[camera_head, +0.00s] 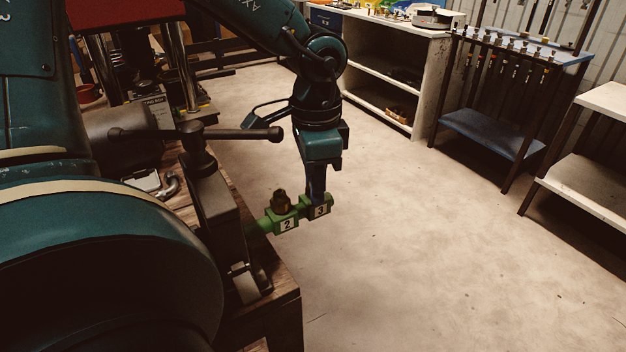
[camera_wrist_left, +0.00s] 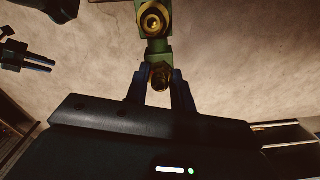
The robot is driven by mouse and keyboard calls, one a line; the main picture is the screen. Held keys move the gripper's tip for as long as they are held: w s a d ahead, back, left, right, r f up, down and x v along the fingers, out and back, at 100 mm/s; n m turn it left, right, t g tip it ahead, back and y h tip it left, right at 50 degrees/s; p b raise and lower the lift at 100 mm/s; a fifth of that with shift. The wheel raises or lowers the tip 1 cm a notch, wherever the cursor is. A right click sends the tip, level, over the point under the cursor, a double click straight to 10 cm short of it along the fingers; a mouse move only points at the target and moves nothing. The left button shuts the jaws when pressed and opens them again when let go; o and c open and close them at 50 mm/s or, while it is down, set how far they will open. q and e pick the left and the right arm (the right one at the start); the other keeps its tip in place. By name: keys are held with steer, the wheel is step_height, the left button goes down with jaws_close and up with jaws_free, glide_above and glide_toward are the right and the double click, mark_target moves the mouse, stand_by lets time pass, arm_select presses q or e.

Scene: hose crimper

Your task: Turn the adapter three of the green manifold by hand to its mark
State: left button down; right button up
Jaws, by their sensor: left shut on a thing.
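The green manifold (camera_head: 261,226) juts out to the right from the vise (camera_head: 214,200), with blocks marked 2 and 3 showing in the head view. The block marked 3 (camera_head: 320,210) is at its free end. My left gripper (camera_head: 318,193) points down onto the top of that block. In the left wrist view, my left gripper (camera_wrist_left: 160,78) is shut on the brass adapter three (camera_wrist_left: 160,76), one finger on each side. Adapter two (camera_head: 281,200) stands free on block 2; it also shows in the left wrist view (camera_wrist_left: 153,20). Any mark for adapter three is hidden.
The vise sits on a wooden bench (camera_head: 285,290), its handle (camera_head: 245,134) reaching right near my left arm. Open floor lies right of the manifold. A shelf unit (camera_head: 395,70), a blue rack (camera_head: 490,130) and a pale table (camera_head: 600,105) stand further back.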

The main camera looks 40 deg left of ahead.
arm_select(q)
steer(key=c, duration=1.3)
jaws_free()
steer(key=shift+c, duration=0.2)
steer(key=shift+r+p, duration=0.95)
steer(key=shift+r, duration=1.6)
